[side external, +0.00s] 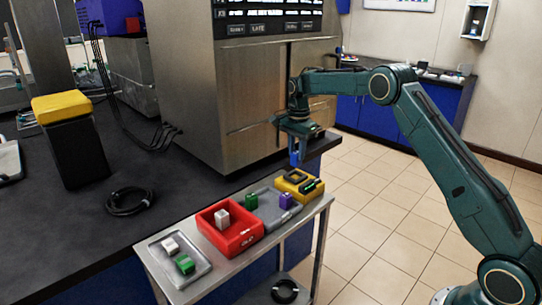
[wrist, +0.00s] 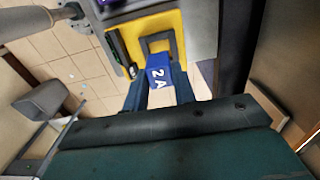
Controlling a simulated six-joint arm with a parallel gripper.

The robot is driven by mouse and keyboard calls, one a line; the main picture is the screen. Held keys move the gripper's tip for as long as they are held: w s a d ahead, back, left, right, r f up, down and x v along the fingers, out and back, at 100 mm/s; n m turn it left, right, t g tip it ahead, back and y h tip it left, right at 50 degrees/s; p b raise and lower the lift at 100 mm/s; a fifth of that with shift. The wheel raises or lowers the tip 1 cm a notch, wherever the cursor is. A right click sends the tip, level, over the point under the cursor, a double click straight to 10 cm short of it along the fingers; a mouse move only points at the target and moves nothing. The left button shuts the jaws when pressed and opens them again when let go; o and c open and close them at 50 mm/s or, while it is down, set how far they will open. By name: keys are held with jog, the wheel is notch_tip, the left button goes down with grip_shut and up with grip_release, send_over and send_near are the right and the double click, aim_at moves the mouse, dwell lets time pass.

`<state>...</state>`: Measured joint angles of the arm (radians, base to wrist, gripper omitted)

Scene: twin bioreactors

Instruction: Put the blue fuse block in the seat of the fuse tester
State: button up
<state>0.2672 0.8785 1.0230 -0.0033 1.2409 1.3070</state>
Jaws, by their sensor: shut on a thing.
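My gripper (side external: 296,143) is shut on the blue fuse block (side external: 294,159) and points down, above the cart. In the wrist view the block (wrist: 158,70) shows the marking "2A" between the two fingers of my gripper (wrist: 159,84). The yellow fuse tester (side external: 309,194) sits at the right end of the cart, below the block. Its dark square seat (side external: 295,177) looks empty. In the wrist view the tester (wrist: 167,21) lies just beyond the block, which overlaps the near edge of the seat frame (wrist: 160,38). The block is apart from the tester in the side view.
A grey tray (side external: 268,212) with green and purple blocks lies beside the tester. A red bin (side external: 240,241) holds a white block. Another tray (side external: 166,274) holds white and green blocks. A large steel cabinet (side external: 205,90) stands close behind my gripper.

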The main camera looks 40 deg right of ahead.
aim_at(296, 163)
jog(key=shift+f, duration=2.4)
jog(key=shift+f, duration=0.1)
jog(key=o, duration=1)
notch_tip(296, 163, up, 12)
jog(key=shift+f, duration=0.15)
jog(key=shift+r, duration=0.3)
